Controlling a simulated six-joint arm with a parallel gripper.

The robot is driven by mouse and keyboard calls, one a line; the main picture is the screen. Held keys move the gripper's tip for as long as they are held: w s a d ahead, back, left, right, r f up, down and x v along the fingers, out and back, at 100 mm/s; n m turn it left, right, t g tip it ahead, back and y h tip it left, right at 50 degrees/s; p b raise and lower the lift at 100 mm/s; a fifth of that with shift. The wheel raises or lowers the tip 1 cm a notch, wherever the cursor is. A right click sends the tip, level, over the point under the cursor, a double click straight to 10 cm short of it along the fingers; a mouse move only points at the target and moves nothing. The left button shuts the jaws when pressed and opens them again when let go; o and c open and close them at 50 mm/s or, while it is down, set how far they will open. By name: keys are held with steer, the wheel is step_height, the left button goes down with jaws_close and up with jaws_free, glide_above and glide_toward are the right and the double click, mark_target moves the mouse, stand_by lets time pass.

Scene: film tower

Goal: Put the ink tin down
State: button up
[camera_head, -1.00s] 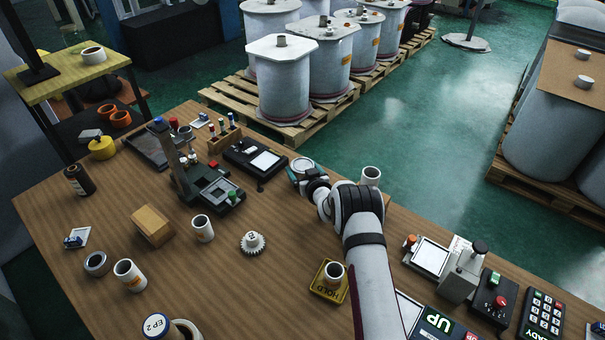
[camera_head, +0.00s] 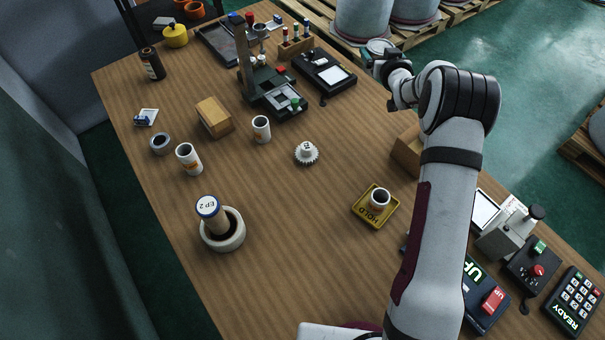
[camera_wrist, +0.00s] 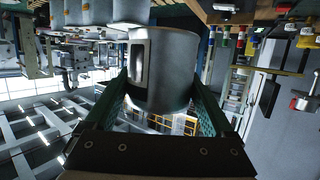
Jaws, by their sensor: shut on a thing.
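The ink tin (camera_wrist: 165,65) is a grey metallic cylinder in the wrist view. It sits between the two green-sided fingers of my gripper (camera_wrist: 163,85), which is shut on it. In the head view the tin (camera_head: 379,46) shows small and round at the end of my gripper (camera_head: 374,58). They are by the table's far right edge, to the right of the black device with a white screen (camera_head: 330,74). They look raised above the table; the exact height cannot be told.
A yellow HOLD tray (camera_head: 362,216) bears a white cup (camera_head: 379,198). A gear (camera_head: 307,153), a white cup (camera_head: 261,129) and a wooden block (camera_head: 214,117) stand mid-table. A brown box (camera_head: 407,151) is partly behind my arm. The front middle of the table (camera_head: 285,240) is bare.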

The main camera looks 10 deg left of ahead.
step_height(320, 180, up, 2)
steer(key=shift+r, duration=0.1)
steer(key=s+a+r, duration=0.1)
steer(key=s+a, duration=0.2)
steer(key=a, duration=0.5)
steer(key=s+a+r, duration=0.1)
steer(key=s+a, duration=0.2)
steer(key=a, duration=0.6)
steer(key=s+a+f+m+h, duration=0.1)
steer(key=s+a+m+h, duration=0.15)
steer(key=s+a, duration=0.55)
steer(key=s+d+f+m+g+h, duration=0.1)
steer(key=s+d+m+h, duration=0.3)
steer(key=s, duration=1)
steer(key=s+d+m+h, duration=0.15)
steer(key=s+d, duration=0.35)
steer(key=s, duration=0.8)
steer(key=shift+n+h, duration=0.4)
steer(key=shift+h, duration=0.1)
steer(key=f, duration=1.5)
steer(key=shift+d+f, duration=0.15)
steer(key=shift+d, duration=0.05)
steer(key=shift+f, duration=0.1)
